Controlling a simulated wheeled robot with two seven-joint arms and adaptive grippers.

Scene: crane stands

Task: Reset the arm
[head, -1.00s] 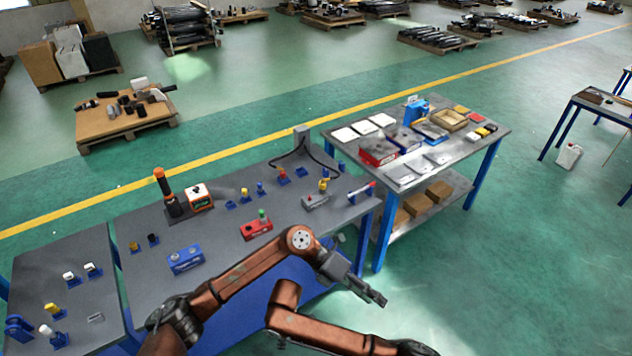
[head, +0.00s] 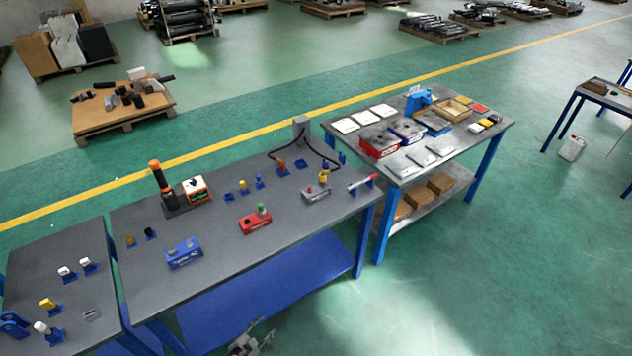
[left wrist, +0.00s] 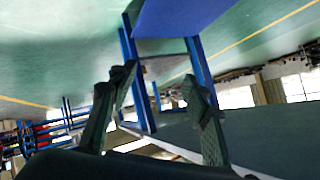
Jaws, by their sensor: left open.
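My left gripper (head: 250,338) shows only in part at the bottom edge of the head view, below the front of the long grey workbench (head: 215,243). In the left wrist view its two dark fingers (left wrist: 160,110) stand apart with nothing between them. Past them are blue table legs and the blue lower shelf (left wrist: 180,15), seen at a tilted angle. My right gripper is not in the head view.
The bench holds a blue block (head: 184,254), a red block (head: 256,220), a grey block (head: 316,194) and an orange-and-black tool (head: 161,180). A second table (head: 455,140) with trays stands to the right. The green floor (head: 450,290) at lower right is clear.

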